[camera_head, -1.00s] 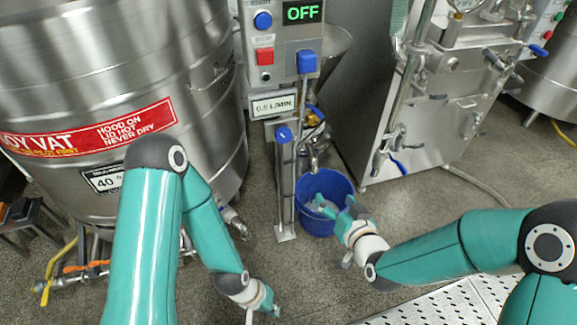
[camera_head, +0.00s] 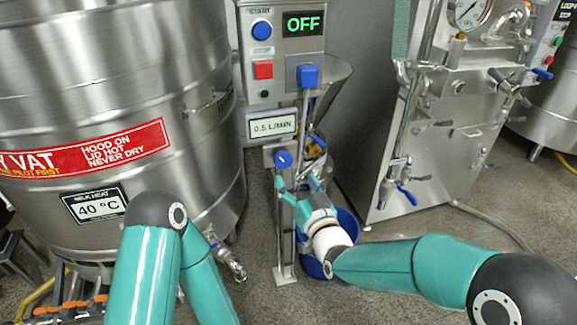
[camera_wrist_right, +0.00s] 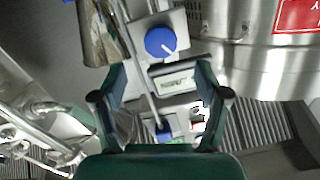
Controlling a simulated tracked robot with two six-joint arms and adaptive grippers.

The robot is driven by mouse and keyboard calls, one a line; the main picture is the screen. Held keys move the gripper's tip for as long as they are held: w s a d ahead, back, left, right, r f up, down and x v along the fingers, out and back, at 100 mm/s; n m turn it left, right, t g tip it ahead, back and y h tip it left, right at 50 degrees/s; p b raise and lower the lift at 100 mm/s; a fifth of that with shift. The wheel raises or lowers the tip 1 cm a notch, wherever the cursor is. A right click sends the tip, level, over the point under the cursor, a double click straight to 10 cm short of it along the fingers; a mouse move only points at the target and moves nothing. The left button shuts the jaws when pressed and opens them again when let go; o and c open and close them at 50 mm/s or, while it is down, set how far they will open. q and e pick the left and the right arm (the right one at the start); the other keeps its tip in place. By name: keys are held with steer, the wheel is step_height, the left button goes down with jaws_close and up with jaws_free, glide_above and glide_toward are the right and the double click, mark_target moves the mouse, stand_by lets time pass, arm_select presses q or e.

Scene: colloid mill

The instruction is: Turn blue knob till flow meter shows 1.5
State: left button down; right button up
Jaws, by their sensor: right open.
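The blue knob (camera_head: 283,159) is on a steel post under the flow meter display (camera_head: 272,126), which reads 0.5 L/MIN. My right gripper (camera_head: 296,181) is open just below and in front of the knob, apart from it. In the right wrist view the blue knob (camera_wrist_right: 161,42) has a white pointer line and sits beyond the open fingertips (camera_wrist_right: 160,74), roughly centred between them. The flow meter display (camera_wrist_right: 174,84) shows there too, between the fingers. My left gripper is out of the head view; only its arm shows at the lower left.
A control box (camera_head: 285,55) with an OFF screen, a blue button, a red button and a blue part (camera_head: 308,75) is above. A steel vat (camera_head: 90,90) stands at left. A blue bucket (camera_head: 349,226) is partly hidden behind my right arm. A steel machine (camera_head: 450,130) stands at right.

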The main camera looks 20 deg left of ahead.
mark_target(286, 162)
steer(key=b+x, duration=0.1)
steer(key=x, duration=0.7)
steer(key=c, duration=1.1)
steer(key=shift+d+f, duration=0.1)
steer(key=shift+d, duration=0.15)
steer(key=shift+c, duration=0.3)
steer(key=shift+a, duration=0.15)
